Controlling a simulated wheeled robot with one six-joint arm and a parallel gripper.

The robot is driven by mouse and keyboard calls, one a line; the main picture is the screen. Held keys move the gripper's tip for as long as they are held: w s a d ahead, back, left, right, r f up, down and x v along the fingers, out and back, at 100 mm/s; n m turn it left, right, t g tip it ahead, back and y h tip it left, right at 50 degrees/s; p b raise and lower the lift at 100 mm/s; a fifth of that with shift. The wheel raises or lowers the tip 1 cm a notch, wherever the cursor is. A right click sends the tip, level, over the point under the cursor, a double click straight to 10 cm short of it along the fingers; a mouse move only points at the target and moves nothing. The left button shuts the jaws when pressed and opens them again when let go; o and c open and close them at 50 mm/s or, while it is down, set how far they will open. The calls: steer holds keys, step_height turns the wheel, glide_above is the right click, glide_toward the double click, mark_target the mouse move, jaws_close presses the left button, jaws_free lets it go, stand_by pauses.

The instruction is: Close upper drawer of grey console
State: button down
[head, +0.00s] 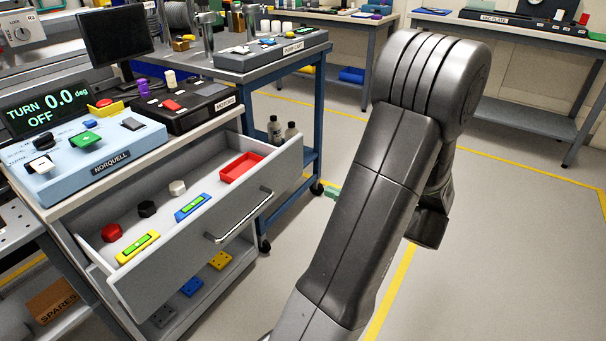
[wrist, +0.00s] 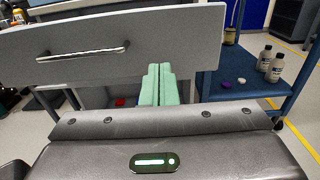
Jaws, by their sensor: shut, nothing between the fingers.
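The grey console's upper drawer (head: 150,293) is pulled well out, with its grey front and bar handle (head: 240,215) facing my arm. Inside lie a red tray (head: 241,168), several knobs, and a yellow and a blue module. In the wrist view the drawer front (wrist: 190,45) spans the upper picture, with the handle (wrist: 82,54) left of my fingers. My gripper (wrist: 158,84) has pale green fingers, shut and empty, pointing at the lower front right of the handle. I cannot tell if they touch it. In the head view my arm mostly hides the gripper; a green tip (head: 333,192) shows.
A light blue NORQUELL control box (head: 85,150) and a black device (head: 185,105) stand on the console top. An open shelf below the drawer holds coloured plates (head: 220,260). A blue cart (head: 285,80) with bottles stands close behind the drawer's right end. Floor to the right is clear.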

mark_target(278, 170)
steer(key=b+x, duration=0.4)
steer(key=x, duration=0.8)
steer(key=shift+w+a+f, duration=0.15)
steer(key=shift+w+a, duration=0.05)
steer(key=shift+w+a+b, duration=0.35)
steer(key=shift+w+a, duration=0.05)
steer(key=shift+a, duration=0.1)
steer(key=shift+w+a, duration=0.1)
steer(key=p+x, duration=0.4)
steer(key=x, duration=1.7)
steer(key=shift+w+a+r, duration=0.2)
steer(key=shift+w+a, duration=0.15)
steer(key=shift+r, duration=0.1)
steer(key=shift+w+r, duration=0.1)
steer(key=shift+r, duration=0.05)
